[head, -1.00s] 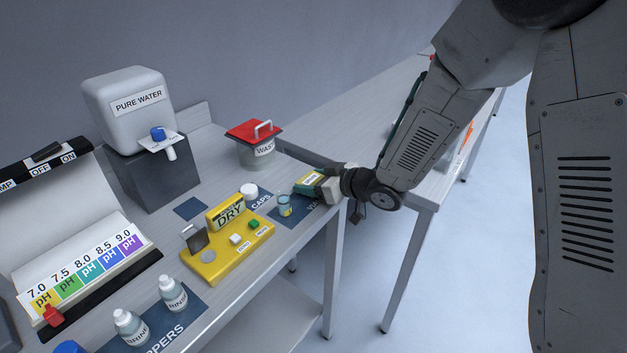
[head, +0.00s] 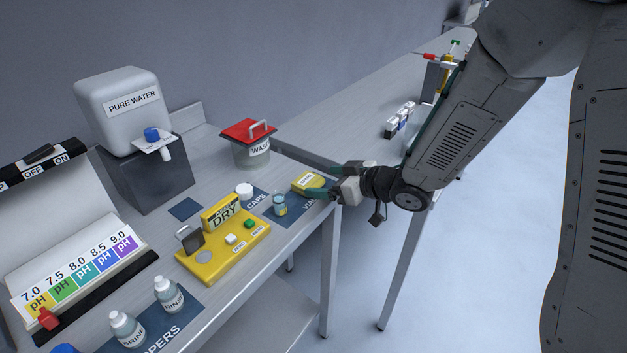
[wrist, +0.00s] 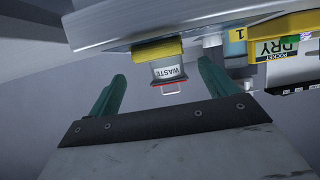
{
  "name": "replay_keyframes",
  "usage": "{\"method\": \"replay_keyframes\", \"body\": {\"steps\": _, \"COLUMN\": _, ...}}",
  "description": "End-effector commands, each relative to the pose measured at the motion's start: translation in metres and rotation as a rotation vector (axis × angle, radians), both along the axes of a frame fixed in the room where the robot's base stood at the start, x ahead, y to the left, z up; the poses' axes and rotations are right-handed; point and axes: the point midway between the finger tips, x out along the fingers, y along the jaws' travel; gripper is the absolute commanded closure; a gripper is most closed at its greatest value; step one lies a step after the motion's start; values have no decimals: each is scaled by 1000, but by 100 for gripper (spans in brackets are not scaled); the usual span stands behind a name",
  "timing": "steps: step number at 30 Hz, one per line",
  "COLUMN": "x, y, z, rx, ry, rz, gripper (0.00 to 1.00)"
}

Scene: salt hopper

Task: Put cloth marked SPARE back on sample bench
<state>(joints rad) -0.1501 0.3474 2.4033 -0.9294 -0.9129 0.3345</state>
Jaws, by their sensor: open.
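A folded yellow cloth (head: 308,181) with a pale label lies on the sample bench (head: 240,290), near its right corner; the label is too small to read surely. My gripper (head: 322,192) is at the bench's right edge, just right of the cloth, with green fingers. In the wrist view my gripper (wrist: 160,92) is open, with nothing gripped between its fingers. The yellow cloth (wrist: 157,51) shows beyond and between the fingertips, at the bench edge. In the head view the near finger overlaps the cloth's lower edge; I cannot tell whether they touch.
A small vial (head: 279,204) stands left of the cloth, with the yellow DRY tester (head: 215,255) further left. The red-lidded WASTE bin (head: 250,143) stands behind. A second long bench (head: 340,120) runs to the back right. Open floor lies right of the sample bench.

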Motion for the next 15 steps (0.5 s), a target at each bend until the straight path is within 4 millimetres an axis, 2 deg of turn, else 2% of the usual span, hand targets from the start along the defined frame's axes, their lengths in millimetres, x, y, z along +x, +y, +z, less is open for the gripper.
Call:
{"method": "replay_keyframes", "body": {"steps": 1, "x": -6, "y": -9, "z": 5, "rx": 0, "ry": -2, "rz": -3, "gripper": 15}}
{"method": "replay_keyframes", "body": {"steps": 6, "x": -23, "y": -31, "z": 16, "rx": -1, "ry": -1, "rz": -3, "gripper": 15}}
{"method": "replay_keyframes", "body": {"steps": 15, "x": -34, "y": -43, "z": 23, "rx": 0, "ry": 0, "rz": 0, "gripper": 15}}
